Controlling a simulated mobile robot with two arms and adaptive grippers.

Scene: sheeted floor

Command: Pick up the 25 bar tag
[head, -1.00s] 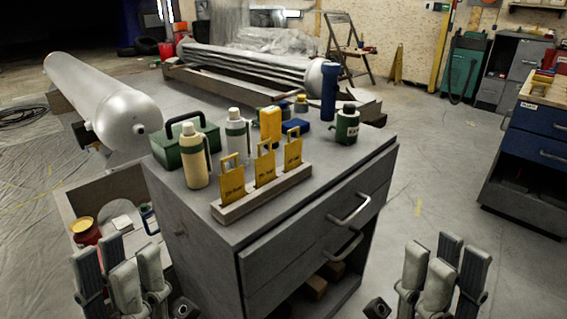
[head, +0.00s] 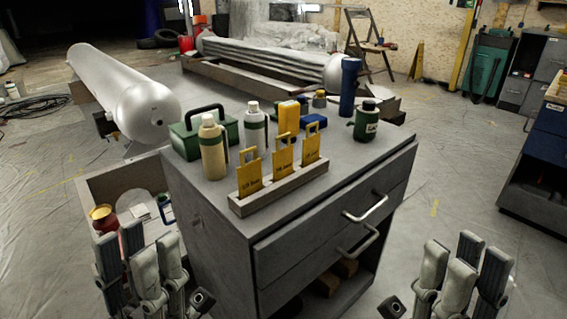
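Three yellow tags stand upright side by side in slots of a grey rack (head: 284,194) on top of the grey cabinet: a left tag (head: 250,186), a middle tag (head: 283,170) and a right tag (head: 311,152). Each has a loop handle on top and small dark lettering ending in "bar". The numbers are too small to read surely. My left gripper (head: 140,258) is open and empty at the lower left, in front of the cabinet's left side. My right gripper (head: 466,262) is open and empty at the lower right, right of the cabinet. Both are apart from the tags.
Behind the rack stand a beige bottle (head: 213,158), a grey bottle (head: 254,132), a green case (head: 185,145), a yellow container (head: 288,117), a blue cylinder (head: 349,88) and a green jar (head: 367,123). Drawer handles (head: 366,209) jut from the cabinet front. An open bin (head: 100,185) stands left.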

